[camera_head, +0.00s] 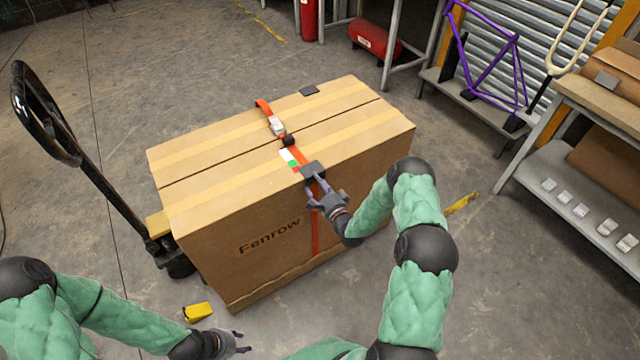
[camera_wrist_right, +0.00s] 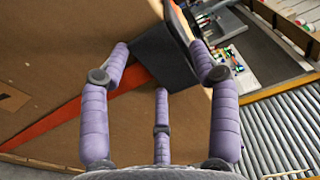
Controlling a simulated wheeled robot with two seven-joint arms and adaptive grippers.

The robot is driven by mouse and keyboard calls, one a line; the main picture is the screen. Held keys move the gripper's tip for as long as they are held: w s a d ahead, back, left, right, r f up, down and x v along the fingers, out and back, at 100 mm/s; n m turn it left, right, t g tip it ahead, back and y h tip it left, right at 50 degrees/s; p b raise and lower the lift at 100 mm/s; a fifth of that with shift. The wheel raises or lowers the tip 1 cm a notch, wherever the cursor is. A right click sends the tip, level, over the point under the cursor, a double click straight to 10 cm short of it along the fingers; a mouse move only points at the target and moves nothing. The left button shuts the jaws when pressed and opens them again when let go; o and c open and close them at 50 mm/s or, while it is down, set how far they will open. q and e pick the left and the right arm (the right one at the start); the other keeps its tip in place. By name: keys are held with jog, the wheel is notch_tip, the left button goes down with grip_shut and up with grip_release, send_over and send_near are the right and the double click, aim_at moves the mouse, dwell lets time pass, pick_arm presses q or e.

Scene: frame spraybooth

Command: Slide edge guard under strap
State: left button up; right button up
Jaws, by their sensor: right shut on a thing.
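A large cardboard box (camera_head: 215,190) marked "Fenrow" has an orange strap (camera_head: 315,235) running over its top and down its front side. A dark edge guard (camera_head: 313,168) sits at the box's top front edge, at the strap. My right gripper (camera_head: 322,188) is shut on this guard from the front. In the right wrist view the purple fingers surround the dark guard (camera_wrist_right: 165,55), and the strap (camera_wrist_right: 75,115) runs up to it. I cannot tell whether the guard is under the strap. My left gripper (camera_head: 238,343) is low, apart from the box; its opening is unclear.
A strap buckle (camera_head: 277,126) and a green-white tag (camera_head: 289,158) are on top. A pallet-jack handle (camera_head: 45,110) stands left. A yellow object (camera_head: 198,312) is on the floor. A shelf (camera_head: 585,200) stands right.

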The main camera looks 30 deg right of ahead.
jog(key=shift+a, duration=0.35)
jog(key=o, duration=1)
jog(key=shift+c, duration=0.2)
jog(key=s, duration=1.2)
jog(key=shift+d, duration=0.15)
jog(key=shift+f, duration=0.1)
